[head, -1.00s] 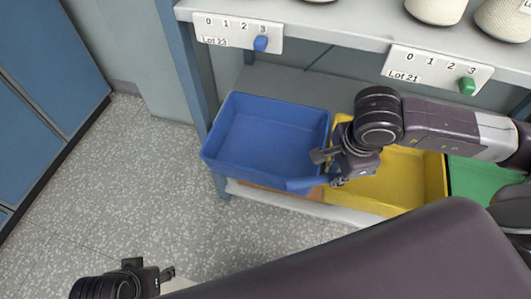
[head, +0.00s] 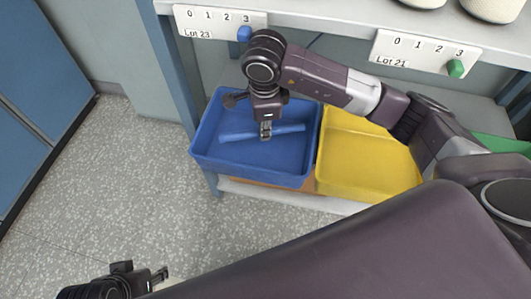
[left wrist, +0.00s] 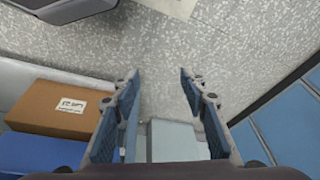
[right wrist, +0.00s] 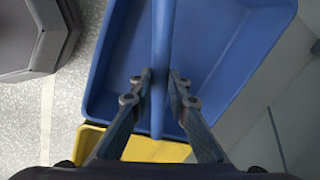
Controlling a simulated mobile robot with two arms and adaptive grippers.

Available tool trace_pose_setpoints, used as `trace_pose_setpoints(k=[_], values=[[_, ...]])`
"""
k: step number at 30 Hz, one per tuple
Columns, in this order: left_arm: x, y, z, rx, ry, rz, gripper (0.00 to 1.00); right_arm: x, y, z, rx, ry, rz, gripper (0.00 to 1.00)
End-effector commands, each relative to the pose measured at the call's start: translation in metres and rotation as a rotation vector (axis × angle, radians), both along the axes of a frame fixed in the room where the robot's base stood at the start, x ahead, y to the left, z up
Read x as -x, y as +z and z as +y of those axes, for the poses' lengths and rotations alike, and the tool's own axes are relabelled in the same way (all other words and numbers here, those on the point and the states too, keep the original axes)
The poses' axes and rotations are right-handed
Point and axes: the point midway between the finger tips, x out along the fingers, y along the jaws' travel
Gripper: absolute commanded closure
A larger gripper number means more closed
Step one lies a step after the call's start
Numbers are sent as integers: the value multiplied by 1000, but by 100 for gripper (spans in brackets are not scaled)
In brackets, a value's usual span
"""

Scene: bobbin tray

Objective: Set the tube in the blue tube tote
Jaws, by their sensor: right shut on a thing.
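The blue tube (head: 262,133) is a slim blue rod. My right gripper (head: 266,136) is shut on it and holds it over the blue tube tote (head: 255,175). In the right wrist view the tube (right wrist: 162,45) runs upright between the fingers of the right gripper (right wrist: 161,78), with the tote floor (right wrist: 220,40) behind it. I cannot tell whether the tube touches the tote floor. My left gripper (head: 160,272) is at the lower left, away from the tote. In the left wrist view its fingers (left wrist: 160,75) are apart with nothing between them.
A yellow tote (head: 365,180) stands right beside the blue one, and part of a green tote (head: 500,146) shows farther right. A shelf (head: 335,15) with lot labels and white cones overhangs the totes. The left wrist view shows a cardboard box (left wrist: 58,110).

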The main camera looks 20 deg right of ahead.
Motion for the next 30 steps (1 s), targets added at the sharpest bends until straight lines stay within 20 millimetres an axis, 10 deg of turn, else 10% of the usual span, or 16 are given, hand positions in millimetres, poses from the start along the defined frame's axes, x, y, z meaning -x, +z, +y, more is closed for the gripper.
trace_pose_setpoints(k=[10,30], values=[[-16,-12,-4,12,-5,-59,60,4,-77,-2,1,0,5,100],[-79,13,-24,67,-26,-323,60,3,-120,-2,1,1,1,100]])
